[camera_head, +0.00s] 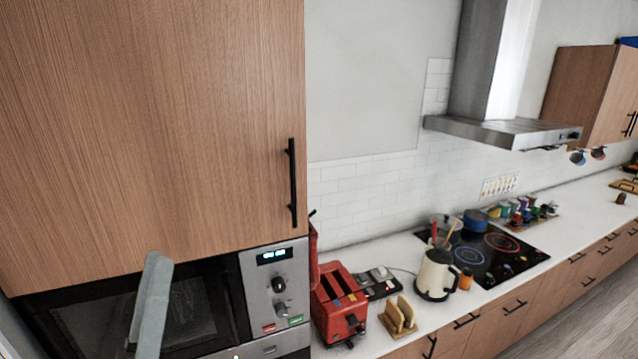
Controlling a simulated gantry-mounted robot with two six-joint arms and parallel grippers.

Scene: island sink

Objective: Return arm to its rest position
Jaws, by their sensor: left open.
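My left gripper (151,300) shows as a pale grey, upright piece at the lower left, in front of the dark microwave door. Only part of it is in view, and the rest runs off the bottom edge. It is open, and nothing shows in it. I cannot tell whether it touches the built-in microwave (272,292). My right gripper is not in view.
A tall wooden cabinet door (150,120) with a black handle fills the left. To the right, the white counter carries a red toaster (340,305), a cream kettle (436,275) and a black cooktop (486,252). A range hood (500,130) hangs above.

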